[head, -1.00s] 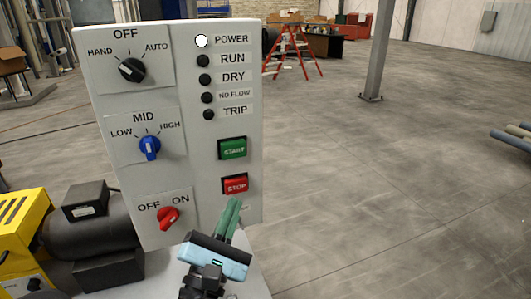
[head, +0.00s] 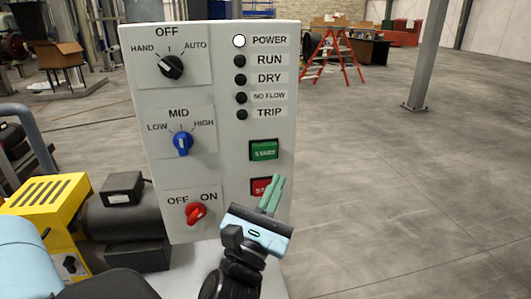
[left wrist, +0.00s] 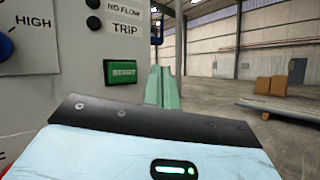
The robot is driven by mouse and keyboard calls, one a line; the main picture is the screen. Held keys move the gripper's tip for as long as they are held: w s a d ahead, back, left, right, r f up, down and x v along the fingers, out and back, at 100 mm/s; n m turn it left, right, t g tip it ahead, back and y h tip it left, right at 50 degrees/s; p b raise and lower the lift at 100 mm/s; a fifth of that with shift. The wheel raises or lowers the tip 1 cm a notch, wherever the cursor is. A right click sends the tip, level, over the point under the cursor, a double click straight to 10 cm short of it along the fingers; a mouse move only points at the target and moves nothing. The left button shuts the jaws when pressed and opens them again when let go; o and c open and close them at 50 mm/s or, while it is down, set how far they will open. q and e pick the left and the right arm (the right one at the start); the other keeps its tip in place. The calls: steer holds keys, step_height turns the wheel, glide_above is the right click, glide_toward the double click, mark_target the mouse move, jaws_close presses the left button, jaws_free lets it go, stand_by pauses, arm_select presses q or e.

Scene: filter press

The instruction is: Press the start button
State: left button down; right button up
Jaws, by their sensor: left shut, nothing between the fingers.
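The green start button (head: 263,150) sits on the right side of the grey control panel (head: 215,130), above the red stop button (head: 260,186). The start button also shows in the left wrist view (left wrist: 121,72), left of the fingers. My left gripper (head: 275,182) is shut and empty, its green fingers pointing up in front of the panel. In the head view the fingertips are below and slightly right of the start button and partly cover the stop button. I see no contact with the start button. My right gripper is not in view.
The panel also has a black knob (head: 171,66), a blue knob (head: 182,143), a red switch (head: 195,213) and a lit power lamp (head: 239,41). A yellow machine (head: 45,215) with a dark motor stands at lower left. Open floor lies to the right.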

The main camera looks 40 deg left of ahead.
mark_target(273, 147)
arm_select(q)
steer(key=shift+w+a, duration=1.25)
steer(key=shift+a, duration=0.25)
steer(key=shift+w+a, duration=1.25)
steer(key=shift+a, duration=0.2)
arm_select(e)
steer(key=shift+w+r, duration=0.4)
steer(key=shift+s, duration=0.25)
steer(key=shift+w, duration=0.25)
arm_select(q)
steer(key=shift+w+a+p, duration=0.1)
steer(key=shift+p, duration=0.2)
steer(key=shift+w+a, duration=0.15)
steer(key=shift+a, duration=0.05)
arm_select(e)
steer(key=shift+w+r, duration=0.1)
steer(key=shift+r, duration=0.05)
